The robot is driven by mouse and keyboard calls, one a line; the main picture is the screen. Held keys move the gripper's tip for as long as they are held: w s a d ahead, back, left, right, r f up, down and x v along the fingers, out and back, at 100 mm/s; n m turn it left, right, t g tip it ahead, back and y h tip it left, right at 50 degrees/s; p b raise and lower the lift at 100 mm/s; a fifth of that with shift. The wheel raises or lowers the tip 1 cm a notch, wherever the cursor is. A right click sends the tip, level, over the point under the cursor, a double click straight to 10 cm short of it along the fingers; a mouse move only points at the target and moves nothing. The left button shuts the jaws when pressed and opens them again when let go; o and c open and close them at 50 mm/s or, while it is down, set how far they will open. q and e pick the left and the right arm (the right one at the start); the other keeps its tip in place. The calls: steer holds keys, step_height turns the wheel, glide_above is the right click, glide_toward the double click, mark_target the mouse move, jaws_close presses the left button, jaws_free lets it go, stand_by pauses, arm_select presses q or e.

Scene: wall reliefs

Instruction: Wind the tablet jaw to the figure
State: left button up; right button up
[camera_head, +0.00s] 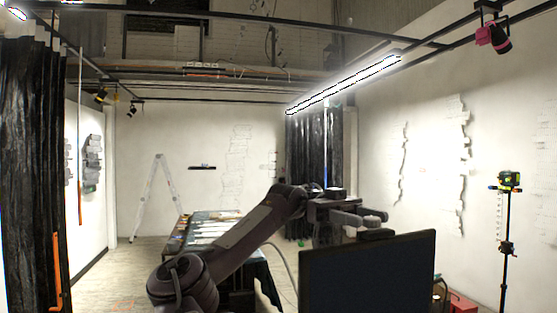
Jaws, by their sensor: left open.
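My left gripper (386,224) is at the end of my left arm, right of the picture's middle. It is open, with its fingers pointing right, and nothing shows between them. It appears just above the top edge of a dark flat screen (368,275) in the foreground; I cannot tell if they touch. I cannot make out a tablet jaw or a figure to set it by. My right gripper is not in view.
A long table (205,232) with pale sheets stands behind my arm. A black tripod (507,240) with a yellow-green device stands at the right. Pale reliefs (463,165) hang on the walls. Floor at the left is clear.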

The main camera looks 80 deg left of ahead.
mark_target(364, 223)
arm_select(q)
steer(key=n+t+y+b, duration=0.3)
steer(key=n+t+y, duration=0.1)
steer(key=y, duration=0.1)
steer(key=s+d+n+t+y+b, duration=0.1)
steer(key=n+t+y+b, duration=0.3)
steer(key=n+t+y, duration=0.1)
steer(key=s+d+n+t+y+b, duration=0.1)
steer(key=n+t+y+b, duration=0.2)
steer(key=n+t+y, duration=0.2)
steer(key=shift+d+r+y, duration=0.1)
steer(key=shift+r+y, duration=0.05)
steer(key=shift+y, duration=0.25)
steer(key=shift+d+n+y, duration=0.1)
steer(key=shift+n+y, duration=0.6)
steer(key=shift+y, duration=0.2)
steer(key=shift+s+f+b, duration=0.4)
steer(key=shift+s+b, duration=0.4)
steer(key=s+b, duration=0.3)
steer(key=s, duration=0.4)
steer(key=s+d+r+m+h+p, duration=0.1)
steer(key=s+d+r+m+h, duration=0.5)
steer(key=s+r+m+h, duration=0.1)
steer(key=s+d+r+m+h+p, duration=0.2)
steer(key=s+d+r+m+h, duration=0.5)
steer(key=s+m, duration=0.5)
step_height(364, 223, up, 2)
steer(key=shift+s+d+r+h, duration=0.1)
steer(key=shift+s+d+h, duration=0.05)
steer(key=shift+h, duration=0.45)
